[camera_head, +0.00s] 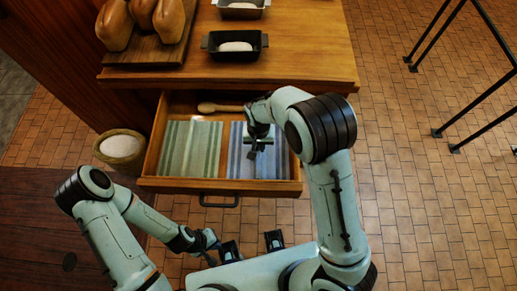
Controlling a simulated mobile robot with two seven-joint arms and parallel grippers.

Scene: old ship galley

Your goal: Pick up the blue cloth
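The blue cloth (238,164) has pale and dark blue stripes and lies flat in the right part of the open drawer (165,184). My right gripper (254,154) points down over the cloth and hides part of it. Its fingers are small and dark here, so I cannot tell whether they are open or touch the cloth. My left gripper (209,247) is low in the picture, in front of the drawer and away from the cloth. Its fingers do not show clearly.
The drawer front has a dark handle (219,203). A tub of white powder (121,147) stands left. Loaves and tins sit on the counter (300,50). Black rails (440,35) stand right.

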